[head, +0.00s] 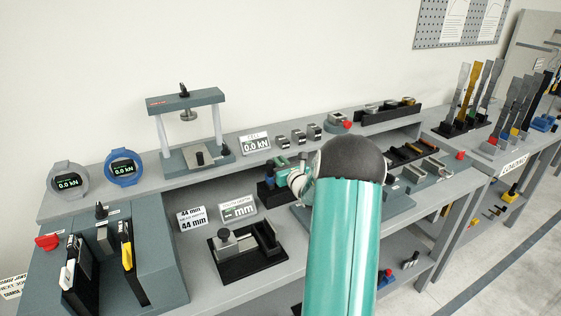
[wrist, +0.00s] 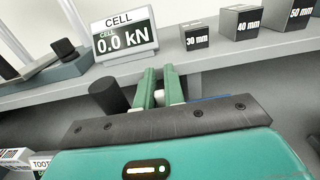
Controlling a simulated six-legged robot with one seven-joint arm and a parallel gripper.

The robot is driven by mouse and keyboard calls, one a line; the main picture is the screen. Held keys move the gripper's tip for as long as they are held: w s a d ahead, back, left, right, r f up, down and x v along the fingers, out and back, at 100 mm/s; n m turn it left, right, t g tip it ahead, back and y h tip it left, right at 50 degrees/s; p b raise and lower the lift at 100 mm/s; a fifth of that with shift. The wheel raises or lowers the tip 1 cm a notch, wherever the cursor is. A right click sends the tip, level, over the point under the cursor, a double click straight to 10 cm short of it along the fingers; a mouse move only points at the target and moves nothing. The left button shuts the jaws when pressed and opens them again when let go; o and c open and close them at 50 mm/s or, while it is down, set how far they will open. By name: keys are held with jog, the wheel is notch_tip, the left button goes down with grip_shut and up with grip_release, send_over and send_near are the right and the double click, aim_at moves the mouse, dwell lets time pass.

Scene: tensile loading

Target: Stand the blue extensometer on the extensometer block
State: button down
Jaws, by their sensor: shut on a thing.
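My gripper (head: 281,169) is low over the bench, past the end of my teal arm, which hides much of the area. In the wrist view its two green fingers (wrist: 161,86) are close together, with small pale parts between them. I take the held thing to be the blue extensometer; only a thin blue edge (wrist: 210,98) shows beyond the palm, and the rest is hidden. A dark block (head: 265,192) that may be the extensometer block sits just left of the gripper. A dark cylinder (wrist: 108,97) stands beside the fingers; whether the held thing touches the block cannot be told.
A cell readout (head: 255,143) and small gauge blocks (head: 298,137) stand on the raised shelf behind. A millimetre display (head: 238,207) and a black-based fixture (head: 246,250) are in front and left. A press frame (head: 190,130) stands at the back left.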

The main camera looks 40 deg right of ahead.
dwell(0.3)
jog(key=c, duration=1.4)
grip_release()
jog(key=shift+f, duration=0.15)
jog(key=shift+s, duration=0.1)
jog(key=v, duration=1.3)
jog(key=shift+s, duration=0.3)
jog(key=shift+a, duration=0.1)
